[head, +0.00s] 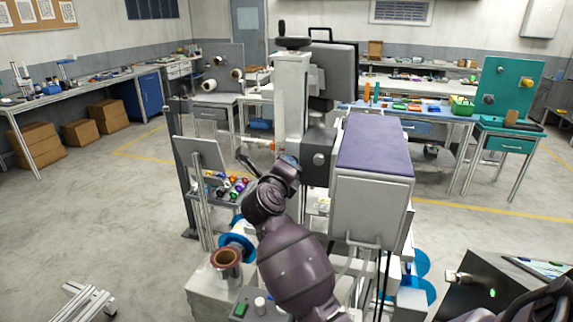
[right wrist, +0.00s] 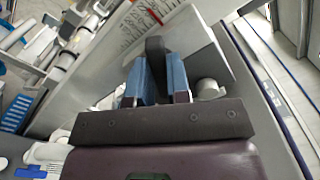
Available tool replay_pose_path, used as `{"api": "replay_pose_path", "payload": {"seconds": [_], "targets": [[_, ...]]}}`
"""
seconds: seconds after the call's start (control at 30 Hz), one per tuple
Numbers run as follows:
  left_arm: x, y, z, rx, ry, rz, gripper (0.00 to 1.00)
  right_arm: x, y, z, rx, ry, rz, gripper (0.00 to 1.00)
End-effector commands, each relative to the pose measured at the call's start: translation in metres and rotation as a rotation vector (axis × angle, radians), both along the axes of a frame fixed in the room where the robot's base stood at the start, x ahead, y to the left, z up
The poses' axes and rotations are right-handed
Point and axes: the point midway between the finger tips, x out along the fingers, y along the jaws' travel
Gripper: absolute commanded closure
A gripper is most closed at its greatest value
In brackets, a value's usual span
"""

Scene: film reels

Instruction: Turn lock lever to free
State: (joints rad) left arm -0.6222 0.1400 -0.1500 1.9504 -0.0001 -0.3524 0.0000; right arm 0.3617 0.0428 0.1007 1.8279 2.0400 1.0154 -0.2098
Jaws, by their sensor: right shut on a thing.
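A short black lever (right wrist: 155,46) stands up between the blue fingers of my right gripper (right wrist: 159,74) in the right wrist view. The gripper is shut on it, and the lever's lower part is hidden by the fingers. A grey machine face is close behind. In the head view my purple arm reaches up to the tall grey machine (head: 292,95), and its wrist hides the fingers and the lever. I cannot tell which way the lever is turned. My left gripper is not in view.
The machine has a large grey box with a purple top (head: 375,146) right of my arm. A tray of coloured items (head: 232,197) and a brown-and-blue reel (head: 227,256) are close on the left. Workbenches line the walls. Open floor is at the left.

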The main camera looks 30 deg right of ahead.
Motion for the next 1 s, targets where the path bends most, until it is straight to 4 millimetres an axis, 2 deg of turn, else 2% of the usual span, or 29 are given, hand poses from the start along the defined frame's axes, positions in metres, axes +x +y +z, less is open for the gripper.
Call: {"api": "replay_pose_path", "payload": {"seconds": [0.5, 1.0], "targets": [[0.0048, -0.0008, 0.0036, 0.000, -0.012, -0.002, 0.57, 0.0007, 0.0008, -0.0039, -0.264, 0.312, 0.001, 1.00], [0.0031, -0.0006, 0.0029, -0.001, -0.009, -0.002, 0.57, 0.0007, 0.0008, -0.0045, -0.346, 0.409, 0.001, 1.00]]}}
